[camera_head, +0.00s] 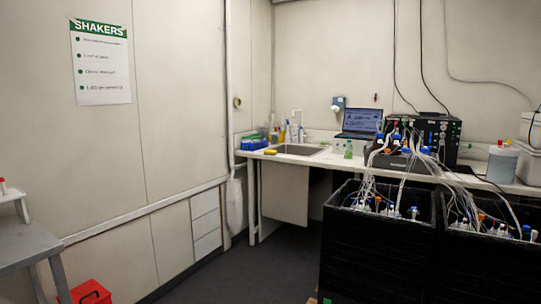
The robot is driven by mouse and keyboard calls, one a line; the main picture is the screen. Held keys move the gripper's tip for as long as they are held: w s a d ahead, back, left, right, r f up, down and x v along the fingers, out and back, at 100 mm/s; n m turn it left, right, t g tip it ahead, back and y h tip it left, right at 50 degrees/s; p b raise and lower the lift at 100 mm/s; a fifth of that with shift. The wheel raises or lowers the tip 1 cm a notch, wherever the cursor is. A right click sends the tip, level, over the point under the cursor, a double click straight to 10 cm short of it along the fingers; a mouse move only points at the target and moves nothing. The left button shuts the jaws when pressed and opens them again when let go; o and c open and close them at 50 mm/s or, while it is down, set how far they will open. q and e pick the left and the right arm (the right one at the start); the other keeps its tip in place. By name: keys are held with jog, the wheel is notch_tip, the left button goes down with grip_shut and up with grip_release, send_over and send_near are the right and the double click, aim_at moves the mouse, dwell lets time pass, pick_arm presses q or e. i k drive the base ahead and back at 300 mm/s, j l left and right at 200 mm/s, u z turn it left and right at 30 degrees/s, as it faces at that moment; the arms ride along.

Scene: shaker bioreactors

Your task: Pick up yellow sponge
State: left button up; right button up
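A small yellow sponge (270,152) lies on the white counter (330,161) near its left front edge, just left of the sink (299,149). It is far from the camera and looks small. Neither of my grippers shows in the head view.
Black shaker units (375,246) with many tubes stand at the right front, before the counter. A grey table (25,243) and a red box (88,292) are at the left. Dark open floor (240,268) lies between them. A green bottle (348,150) and a laptop (360,122) stand on the counter.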

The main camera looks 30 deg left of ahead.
aim_at(268, 152)
jog(key=i+j+u, duration=1.05)
jog(key=i, duration=0.2)
jog(key=i+u, duration=0.3)
jog(key=i, duration=1)
jog(key=i+l+u, duration=0.1)
jog(key=i, duration=0.6)
jog(key=i+l+u, duration=0.1)
jog(key=i, duration=0.55)
jog(key=i+l, duration=0.8)
jog(key=u, duration=0.05)
